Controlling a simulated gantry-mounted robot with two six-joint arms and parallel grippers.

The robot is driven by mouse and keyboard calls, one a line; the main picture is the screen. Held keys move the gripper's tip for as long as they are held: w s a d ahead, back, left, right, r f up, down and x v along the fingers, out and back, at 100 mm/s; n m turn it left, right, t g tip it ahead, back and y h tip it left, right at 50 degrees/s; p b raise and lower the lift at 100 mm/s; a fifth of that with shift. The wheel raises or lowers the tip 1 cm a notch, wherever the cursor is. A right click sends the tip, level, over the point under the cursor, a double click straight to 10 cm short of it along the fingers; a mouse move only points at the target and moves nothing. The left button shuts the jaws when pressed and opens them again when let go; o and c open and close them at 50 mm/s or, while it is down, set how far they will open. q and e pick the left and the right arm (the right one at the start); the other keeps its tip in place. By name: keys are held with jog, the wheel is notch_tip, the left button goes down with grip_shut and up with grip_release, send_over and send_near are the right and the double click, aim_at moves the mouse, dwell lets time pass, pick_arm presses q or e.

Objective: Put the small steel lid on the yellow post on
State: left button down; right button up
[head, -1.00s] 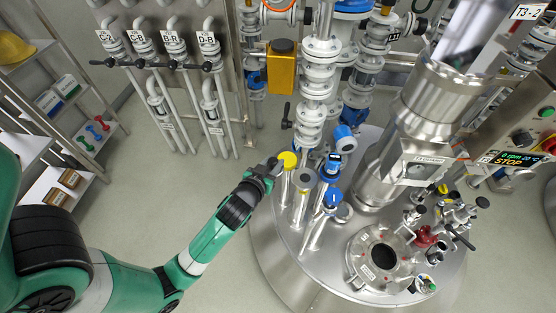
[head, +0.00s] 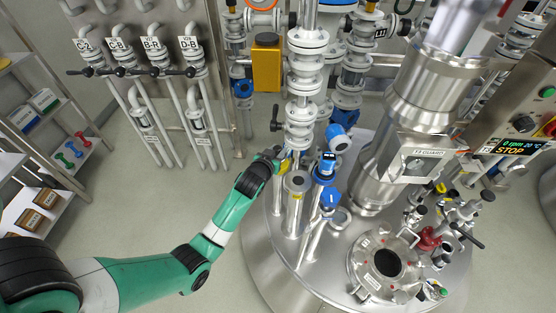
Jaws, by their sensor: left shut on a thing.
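My left gripper (head: 281,157) is at the top of the yellow-topped post (head: 285,166), at the left rim of the steel vessel lid. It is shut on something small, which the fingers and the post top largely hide. I take this to be the small steel lid, but its outline is not clear. Only a small part of the post's yellow top shows beside the fingers. I cannot tell whether the lid touches the post. My right gripper is not in view.
A steel post with a dark top (head: 297,181) stands close to the right of the gripper. Blue-capped instruments (head: 329,198) and a white flanged pipe (head: 302,110) crowd around. A round manway (head: 384,263) lies to the right. Open floor is left of the vessel.

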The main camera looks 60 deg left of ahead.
pick_arm(q)
jog(key=shift+w+a+f, duration=0.15)
jog(key=shift+f, duration=0.15)
jog(key=shift+f+b, duration=1.05)
jog(key=shift+f, duration=0.4)
jog(key=shift+f, duration=0.1)
jog(key=c, duration=0.5)
grip_release()
jog(key=shift+f, duration=0.1)
jog(key=shift+c, duration=0.2)
